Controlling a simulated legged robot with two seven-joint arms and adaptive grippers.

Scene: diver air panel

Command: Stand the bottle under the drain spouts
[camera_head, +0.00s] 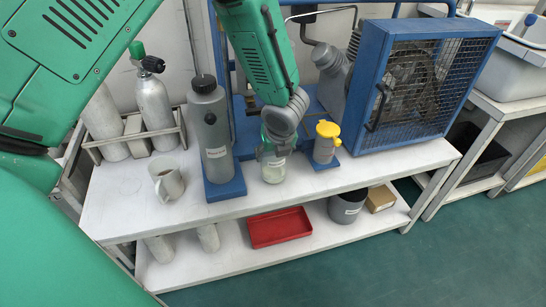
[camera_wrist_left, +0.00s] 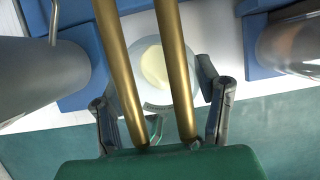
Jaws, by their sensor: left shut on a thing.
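A clear bottle (camera_head: 273,174) with a pale label and pale contents is upright at the front middle of the bench, between two blue bases. My left gripper (camera_head: 274,152) comes down over it and is shut on its upper part. In the left wrist view the bottle (camera_wrist_left: 151,66) shows from above as a round, pale shape between the fingers (camera_wrist_left: 162,108). Two brass tubes (camera_wrist_left: 122,70), seemingly the drain spouts, cross in front of it there. The bottle's mouth is hidden, and I cannot tell whether its base touches the bench. My right gripper is not in view.
A tall grey cylinder (camera_head: 212,130) stands close left, and a yellow-capped grey canister (camera_head: 326,142) close right. A mug (camera_head: 167,181) is farther left. A blue caged machine (camera_head: 425,85) fills the right. A red tray (camera_head: 279,228) lies on the lower shelf (camera_head: 215,264).

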